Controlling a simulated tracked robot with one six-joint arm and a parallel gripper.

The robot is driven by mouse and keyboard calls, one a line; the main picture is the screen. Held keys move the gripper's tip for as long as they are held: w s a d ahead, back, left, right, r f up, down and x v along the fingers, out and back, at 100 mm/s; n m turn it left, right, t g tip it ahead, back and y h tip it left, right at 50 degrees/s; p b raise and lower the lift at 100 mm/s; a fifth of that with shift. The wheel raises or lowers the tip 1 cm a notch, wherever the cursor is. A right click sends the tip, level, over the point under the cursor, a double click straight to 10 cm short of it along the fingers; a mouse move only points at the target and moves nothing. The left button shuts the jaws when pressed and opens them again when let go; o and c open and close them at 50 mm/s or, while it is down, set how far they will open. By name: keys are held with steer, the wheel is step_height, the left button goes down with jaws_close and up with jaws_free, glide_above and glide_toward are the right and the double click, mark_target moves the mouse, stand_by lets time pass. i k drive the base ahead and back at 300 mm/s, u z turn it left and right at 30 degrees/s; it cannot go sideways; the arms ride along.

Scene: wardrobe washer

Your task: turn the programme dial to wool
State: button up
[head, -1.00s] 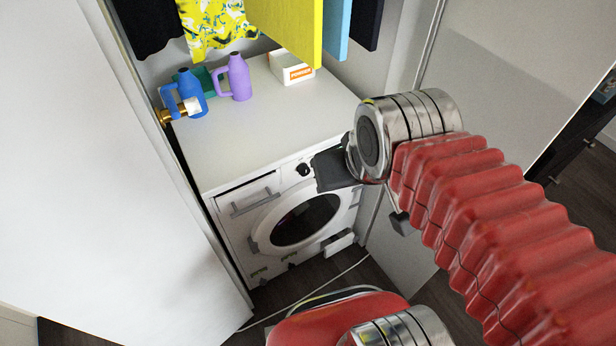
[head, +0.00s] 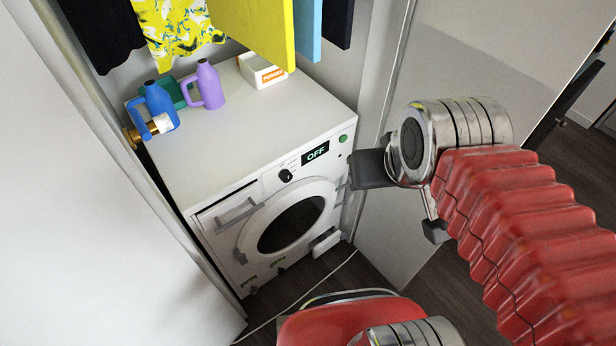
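The programme dial (head: 286,175) is a small black knob on the white front panel of the washer (head: 214,226). Small marks beside it are too fine to read. A dark display (head: 315,154) to its right reads OFF, and a green round button (head: 343,139) sits at the panel's right end. My gripper (head: 362,170) is a dark grey shape at the end of my arm, right of the dial and apart from it, near the panel's right edge. I cannot see whether its fingers are parted.
Blue (head: 158,100) and purple (head: 207,88) jugs and a white powder box (head: 262,72) stand on the washer top. Clothes (head: 180,32) hang above. White doors flank the washer closely on the left (head: 70,230) and right (head: 440,90). A cable (head: 300,298) lies on the floor.

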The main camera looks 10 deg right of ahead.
mark_target(286, 176)
steer(key=z, duration=0.3)
steer(key=k, duration=1.35)
steer(key=u, duration=1.2)
steer(key=i, duration=1)
steer(key=u, duration=0.05)
